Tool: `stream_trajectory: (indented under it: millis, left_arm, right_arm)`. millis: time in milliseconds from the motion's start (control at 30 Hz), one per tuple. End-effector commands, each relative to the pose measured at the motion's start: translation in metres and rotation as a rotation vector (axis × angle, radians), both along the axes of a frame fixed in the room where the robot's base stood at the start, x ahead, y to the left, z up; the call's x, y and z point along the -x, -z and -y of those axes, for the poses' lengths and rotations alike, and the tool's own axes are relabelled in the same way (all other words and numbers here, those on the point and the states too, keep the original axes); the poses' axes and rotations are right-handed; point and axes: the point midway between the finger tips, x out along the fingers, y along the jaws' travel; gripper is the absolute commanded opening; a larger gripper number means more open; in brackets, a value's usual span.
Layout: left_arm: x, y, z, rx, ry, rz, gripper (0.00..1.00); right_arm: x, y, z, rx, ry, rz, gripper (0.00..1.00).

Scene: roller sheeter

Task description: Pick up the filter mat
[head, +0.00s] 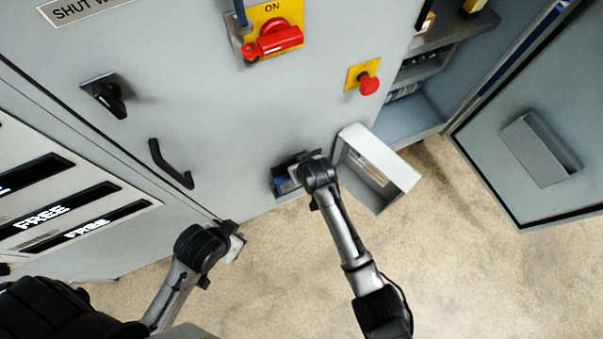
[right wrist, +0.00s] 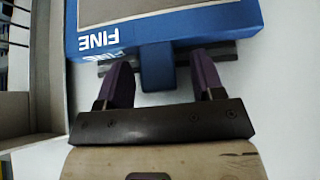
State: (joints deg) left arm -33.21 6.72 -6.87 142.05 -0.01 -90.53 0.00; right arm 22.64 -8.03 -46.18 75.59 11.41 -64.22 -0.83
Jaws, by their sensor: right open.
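The filter mat (right wrist: 200,28) has a blue frame marked "FINE" and a grey-brown face in the right wrist view. A blue tab sticks out from its near edge. My right gripper (right wrist: 162,72) is open, with one dark finger on each side of this tab; I cannot tell whether they touch it. In the head view a small blue part of the mat (head: 286,187) shows low at the cabinet front, and my right gripper (head: 300,170) covers much of it. My left gripper (head: 236,247) is low near the cabinet's bottom edge, its jaws unclear.
An open grey box (head: 390,187) juts from the cabinet just right of my right gripper. The grey cabinet (head: 210,100) carries a red switch (head: 278,40), a red button (head: 369,84) and a black handle (head: 168,165). An open door (head: 550,100) stands at right. The floor (head: 480,270) is clear.

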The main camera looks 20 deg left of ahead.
Motion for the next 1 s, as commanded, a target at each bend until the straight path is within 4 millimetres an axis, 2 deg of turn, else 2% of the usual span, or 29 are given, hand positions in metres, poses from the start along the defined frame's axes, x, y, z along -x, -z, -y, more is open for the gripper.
stream_trajectory:
  millis: [100, 733, 1000]
  left_arm:
    - [-0.0001, -0.0006, 0.0014, 0.004, -0.003, 0.000, 0.21]
    - [0.0000, -0.0006, -0.0019, -0.007, 0.005, 0.001, 0.21]
    - [0.0000, -0.0006, -0.0025, -0.009, 0.005, 0.001, 0.21]
  right_arm:
    - [-0.0001, -0.0006, 0.0001, 0.000, 0.000, 0.000, 0.61]
    - [0.0000, -0.0004, 0.0005, 0.001, 0.001, 0.000, 0.00]
    - [-0.0001, -0.0008, 0.0003, 0.001, 0.001, 0.001, 0.00]
